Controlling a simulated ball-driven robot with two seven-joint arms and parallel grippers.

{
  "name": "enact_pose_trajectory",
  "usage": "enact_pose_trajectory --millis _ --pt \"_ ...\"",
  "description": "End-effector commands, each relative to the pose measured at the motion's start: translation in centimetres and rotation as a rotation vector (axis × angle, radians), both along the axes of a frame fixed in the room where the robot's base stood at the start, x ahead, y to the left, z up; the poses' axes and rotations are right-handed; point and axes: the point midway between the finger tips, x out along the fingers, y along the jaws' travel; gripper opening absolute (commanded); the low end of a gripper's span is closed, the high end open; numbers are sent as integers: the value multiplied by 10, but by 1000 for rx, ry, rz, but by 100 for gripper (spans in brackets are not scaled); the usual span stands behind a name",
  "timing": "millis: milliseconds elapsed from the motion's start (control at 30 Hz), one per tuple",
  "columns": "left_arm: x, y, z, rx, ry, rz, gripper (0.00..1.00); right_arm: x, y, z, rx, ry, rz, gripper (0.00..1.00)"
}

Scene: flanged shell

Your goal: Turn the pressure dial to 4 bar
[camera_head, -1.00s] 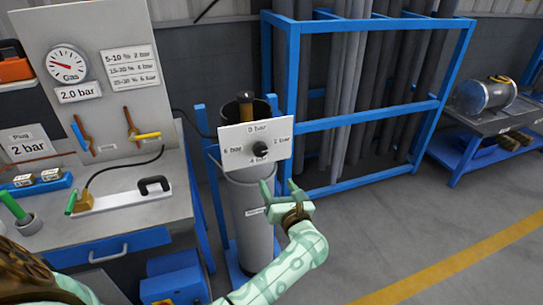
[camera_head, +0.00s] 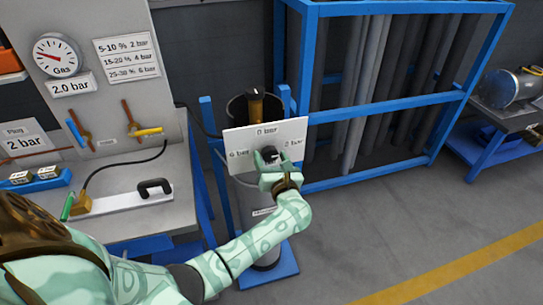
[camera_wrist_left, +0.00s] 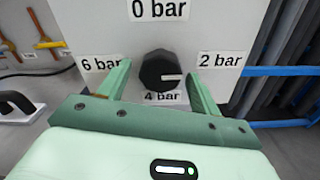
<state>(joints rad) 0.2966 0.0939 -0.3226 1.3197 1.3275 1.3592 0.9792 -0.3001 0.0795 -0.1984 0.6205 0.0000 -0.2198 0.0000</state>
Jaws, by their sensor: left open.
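The pressure dial is a black faceted knob (camera_wrist_left: 160,70) on a white panel (camera_head: 238,140); it also shows in the head view (camera_head: 269,154). Labels read 0 bar at top, 2 bar at right, 4 bar (camera_wrist_left: 162,97) below and 6 bar at left. The knob's white pointer line points right, toward the 2 bar side. My left gripper (camera_wrist_left: 160,80) is open, its two fingers on either side of the knob, with a gap to it on each side. In the head view the gripper (camera_head: 268,160) covers the 4 bar label. My right gripper is not in view.
The panel is on a grey cylinder (camera_head: 246,195) beside a blue pipe rack (camera_head: 390,105). At left, a bench (camera_head: 125,185) carries a gas gauge (camera_head: 59,55) board reading 2.0 bar and a black handle (camera_head: 155,187).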

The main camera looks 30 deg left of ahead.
Motion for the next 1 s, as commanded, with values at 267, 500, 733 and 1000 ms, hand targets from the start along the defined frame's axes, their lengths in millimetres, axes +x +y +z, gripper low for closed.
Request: enact_pose_trajectory --millis 267,500,733,1000 --pt "0 0 0 1 1 0 19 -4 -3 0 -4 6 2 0" --pt "0 0 0 7 8 0 19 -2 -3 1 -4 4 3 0" --pt "0 0 1 55 67 0 19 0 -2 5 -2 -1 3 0" --pt "-1 0 3 192 226 0 19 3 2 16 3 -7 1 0"
